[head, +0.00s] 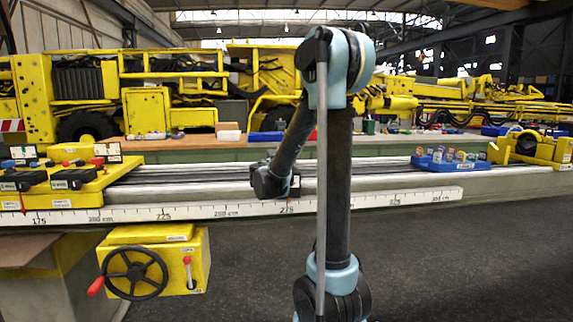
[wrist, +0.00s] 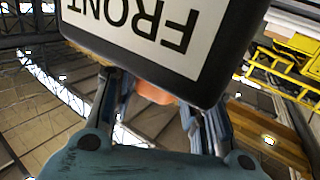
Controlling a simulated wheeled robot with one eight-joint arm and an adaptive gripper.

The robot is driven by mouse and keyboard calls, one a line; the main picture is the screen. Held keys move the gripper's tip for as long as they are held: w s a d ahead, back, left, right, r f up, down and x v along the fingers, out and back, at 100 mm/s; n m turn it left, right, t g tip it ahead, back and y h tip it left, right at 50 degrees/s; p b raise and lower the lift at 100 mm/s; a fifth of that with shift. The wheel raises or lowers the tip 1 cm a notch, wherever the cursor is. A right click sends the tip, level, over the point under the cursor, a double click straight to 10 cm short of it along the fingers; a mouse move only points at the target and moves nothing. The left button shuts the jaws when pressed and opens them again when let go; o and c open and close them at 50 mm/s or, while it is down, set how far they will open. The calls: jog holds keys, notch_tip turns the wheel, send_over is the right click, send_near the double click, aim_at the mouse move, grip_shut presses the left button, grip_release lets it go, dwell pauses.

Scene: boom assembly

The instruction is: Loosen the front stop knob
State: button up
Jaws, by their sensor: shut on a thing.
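In the wrist view a dark block with a white label reading FRONT (wrist: 150,32), upside down, fills the top middle. Below its lower edge a small orange-red piece, seemingly the front stop knob (wrist: 152,92), shows between my fingers. My gripper (wrist: 160,98) is shut on it, with one finger on each side. Most of the knob is hidden by the block and the fingers. In the head view my arm reaches down to the rail near the 275 mark. My fingers, the knob and the FRONT block cannot be made out there.
A white ruler (head: 400,200) runs along the rail's front. A yellow carriage (head: 92,188) with black blocks and red knobs is at left, above a yellow box (head: 190,240) with a handwheel (head: 133,273). A blue tray (head: 445,166) and a yellow fixture (head: 543,150) are at right.

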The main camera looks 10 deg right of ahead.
dwell(0.4)
jog(key=o, duration=1)
jog(key=shift+o, duration=0.2)
jog(key=shift+s, duration=0.1)
jog(key=v, duration=1.1)
jog(key=shift+s+a, duration=0.25)
jog(key=shift+s, duration=0.1)
jog(key=shift+f, duration=0.15)
jog(key=s+d+f+n+g+y, duration=0.1)
jog(key=s+d+f+g, duration=0.3)
jog(key=s+d+f, duration=0.3)
jog(key=s+d+f+n+g+y, duration=0.1)
jog(key=s+d+f+g, duration=0.45)
jog(key=s, duration=0.35)
jog(key=s+a+f+n+g+y, duration=0.2)
jog(key=s+f, duration=0.3)
jog(key=s, duration=0.4)
jog(key=s+a+f+n+g+y, duration=0.1)
jog(key=s+a+f+y, duration=0.3)
jog(key=s, duration=0.5)
jog(key=shift+a+f+n+g+y, duration=0.2)
jog(key=shift+f+n+g+y, duration=0.2)
jog(key=shift+n+y, duration=0.25)
